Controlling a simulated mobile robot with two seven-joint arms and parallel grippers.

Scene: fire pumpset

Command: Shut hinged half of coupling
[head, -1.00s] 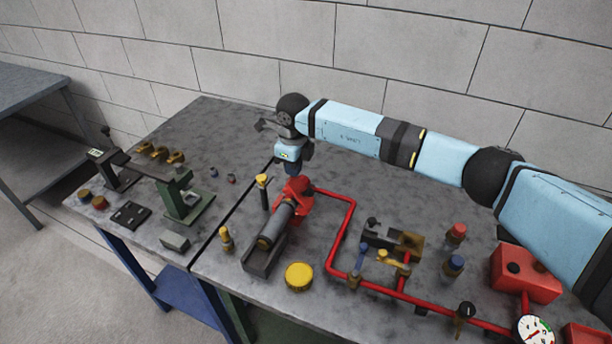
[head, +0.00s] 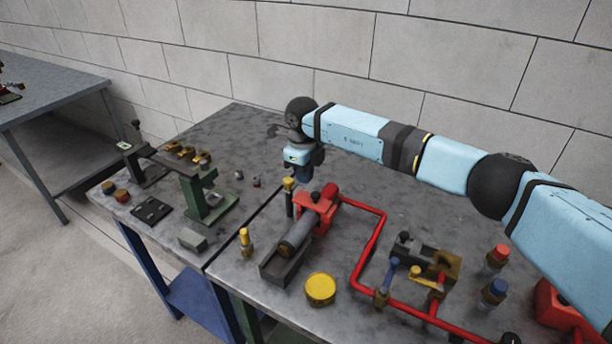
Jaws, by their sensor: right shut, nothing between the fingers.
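The red coupling (head: 313,208) sits on the bench at the upper end of a grey cylinder (head: 297,234), where the red pipe begins. A dark knob shows on top of it. Its hinged half looks folded down level, but at this size I cannot tell whether it is fully shut. My right gripper (head: 304,175) is shut and empty, pointing down just above and behind the coupling to the upper left. It looks apart from the coupling, and its fingertips are small and dark. My left gripper is out of view.
A yellow-topped post (head: 289,185) stands left of the coupling, close to my right gripper. A yellow cap (head: 320,288) lies in front. The red pipe (head: 366,258) runs right to valves. A green stand (head: 204,200) is on the left bench. Bare bench lies behind the coupling.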

